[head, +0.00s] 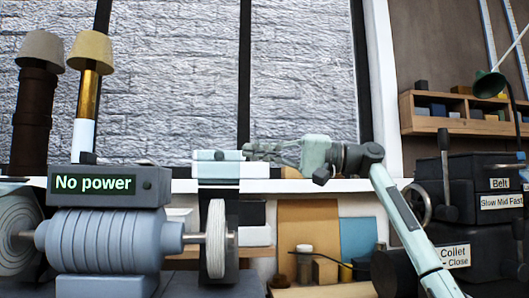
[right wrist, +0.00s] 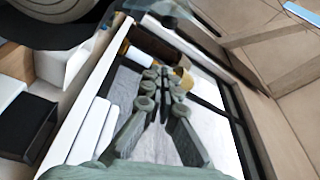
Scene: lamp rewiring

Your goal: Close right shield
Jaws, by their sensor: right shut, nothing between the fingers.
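The right shield appears to be the pale, white-and-light-blue piece (head: 218,163) above the white wheel (head: 217,240) at the right end of the grey-blue machine (head: 105,240). My left gripper is not in view.
A box reading "No power" (head: 108,186) tops the machine. Two lamps, one dark brown (head: 36,110) and one brass and white (head: 88,95), stand at the left. Dark control boxes with levers (head: 485,180) stand at the right. The window sill (head: 345,185) runs behind.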

